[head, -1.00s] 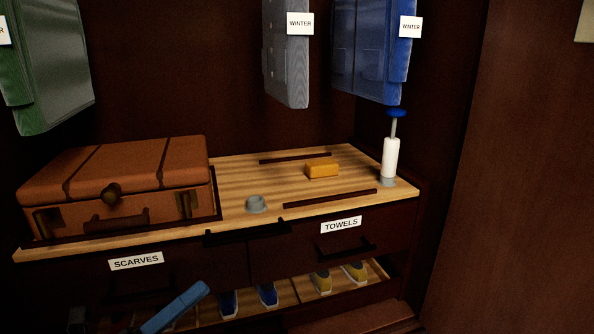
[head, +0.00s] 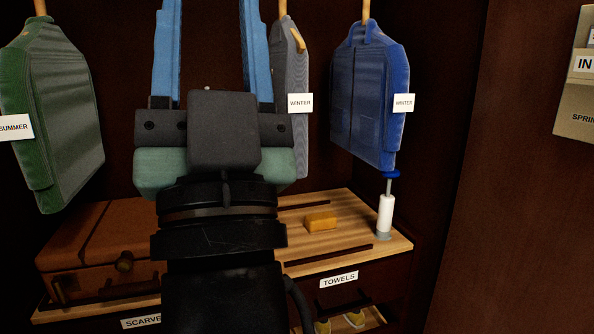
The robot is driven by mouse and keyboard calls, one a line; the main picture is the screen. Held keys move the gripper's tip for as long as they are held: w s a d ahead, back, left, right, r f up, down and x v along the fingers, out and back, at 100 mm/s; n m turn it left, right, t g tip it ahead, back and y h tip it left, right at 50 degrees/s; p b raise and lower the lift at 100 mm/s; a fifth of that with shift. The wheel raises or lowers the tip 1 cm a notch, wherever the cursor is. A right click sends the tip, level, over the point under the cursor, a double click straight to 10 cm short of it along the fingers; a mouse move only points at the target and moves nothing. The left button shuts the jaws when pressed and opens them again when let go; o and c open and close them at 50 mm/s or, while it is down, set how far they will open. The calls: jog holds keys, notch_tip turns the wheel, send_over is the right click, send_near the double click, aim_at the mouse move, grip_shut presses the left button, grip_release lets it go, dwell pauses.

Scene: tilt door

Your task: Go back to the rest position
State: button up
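My gripper (head: 212,45) is raised in the left middle of the head view, in front of the wardrobe. Its two blue fingers point up and stand wide apart. Nothing shows between them but the dark back wall. The gripper and wrist hide part of the suitcase, the shelf top and the grey garment.
A green garment (head: 50,110), a grey one (head: 292,70) and a blue one (head: 368,95) hang above the shelf (head: 395,243). On it are a brown suitcase (head: 85,240), an orange block (head: 321,221) and a white pump-like cylinder (head: 385,212). Drawers lie below.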

jog(key=s+d+r+h+p, duration=0.4)
jog(key=d+r+h, duration=0.1)
jog(key=d+h, duration=0.1)
notch_tip(320, 180, up, 35)
jog(key=p, duration=3.5)
jog(key=shift+w+a+g, duration=0.2)
jog(key=shift+w+g, duration=0.05)
jog(key=shift+g, duration=0.15)
